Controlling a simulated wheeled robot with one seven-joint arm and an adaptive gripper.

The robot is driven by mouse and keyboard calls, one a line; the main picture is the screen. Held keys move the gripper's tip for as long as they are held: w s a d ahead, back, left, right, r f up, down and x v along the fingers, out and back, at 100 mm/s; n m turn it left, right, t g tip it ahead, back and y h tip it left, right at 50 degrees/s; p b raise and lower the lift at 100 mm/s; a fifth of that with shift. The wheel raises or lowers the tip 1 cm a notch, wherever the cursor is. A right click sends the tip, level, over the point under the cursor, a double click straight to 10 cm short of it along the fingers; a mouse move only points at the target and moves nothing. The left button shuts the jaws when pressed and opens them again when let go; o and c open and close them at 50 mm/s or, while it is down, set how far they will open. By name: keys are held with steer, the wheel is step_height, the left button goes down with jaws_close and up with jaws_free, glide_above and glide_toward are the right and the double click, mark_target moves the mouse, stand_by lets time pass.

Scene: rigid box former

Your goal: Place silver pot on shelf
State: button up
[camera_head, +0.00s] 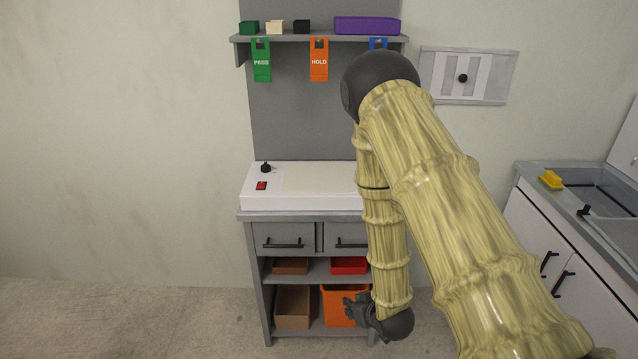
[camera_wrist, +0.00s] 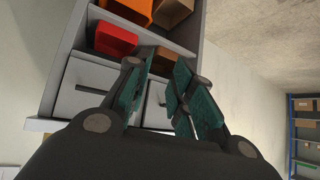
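No silver pot shows in either view. The grey wall shelf (camera_head: 222,38) above the bench holds small boxes. The cabinet under the bench has an inner shelf (camera_head: 318,272) with bins on it. My gripper (camera_head: 352,304) hangs low in front of the cabinet's right side, near the orange bin. In the wrist view my gripper (camera_wrist: 160,66) has its two teal-padded fingers apart, with nothing between them. My arm hides the bench's right part.
The cabinet holds a red bin (camera_head: 349,265), an orange bin (camera_head: 334,307) and brown boxes (camera_head: 293,307). Green and orange tags (camera_head: 319,66) hang under the wall shelf. A counter with a yellow object (camera_head: 550,180) stands right. The floor at left is clear.

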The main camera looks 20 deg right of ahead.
steer(key=w+d+r+n+t+y+b, duration=0.1)
steer(key=w+r+n+t+y+b, duration=0.2)
steer(key=w+r, duration=0.8)
steer(key=w+d+r+t+y+b, duration=0.1)
steer(key=w+r+t+b, duration=0.2)
steer(key=w+r+t, duration=0.7)
steer(key=shift+w+a+r+g+y+p, duration=0.1)
steer(key=shift+w+a+r+g+p, duration=0.35)
steer(key=shift+w+g, duration=0.7)
steer(key=shift+w+a+r+g+y+p, duration=0.1)
steer(key=shift+w+a+r+g+p, duration=0.45)
steer(key=shift+w, duration=1.2)
steer(key=shift+w+a+r+g+y+p, duration=0.1)
steer(key=shift+w+a+r+g+p, duration=0.35)
steer(key=shift+w+g, duration=0.75)
steer(key=shift+w+d+r+t, duration=0.1)
steer(key=shift+w+t, duration=0.15)
steer(key=shift+t, duration=0.05)
jaws_close()
jaws_free()
